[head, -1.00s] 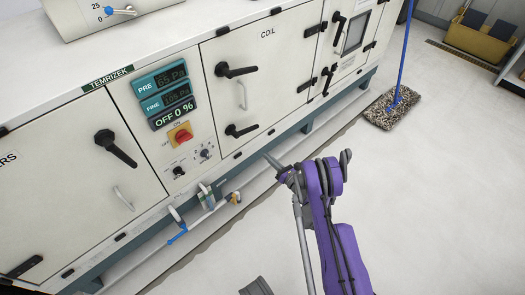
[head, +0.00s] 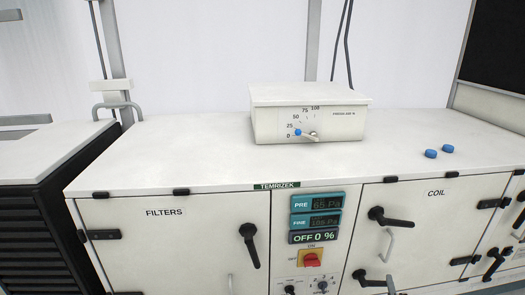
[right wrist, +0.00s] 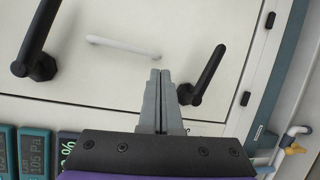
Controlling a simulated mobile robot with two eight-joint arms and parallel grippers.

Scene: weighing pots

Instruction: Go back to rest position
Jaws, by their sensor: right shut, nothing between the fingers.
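My right gripper (right wrist: 158,75) shows in the right wrist view. Its two grey fingers are together with nothing between them. It points toward a pale cabinet panel (right wrist: 105,75) with black latches (right wrist: 203,78) on either side and a light bar handle (right wrist: 122,47). I cannot tell the exact distance to the panel. In the head view I see neither of my grippers clearly. My left gripper shows in no view.
A long white cabinet (head: 200,165) fills the head view, with a control panel (head: 317,222) reading "OFF 0 %". A white box with a dial (head: 310,120) and two blue caps (head: 431,153) stand on top. A black-sided unit (head: 60,215) stands at left.

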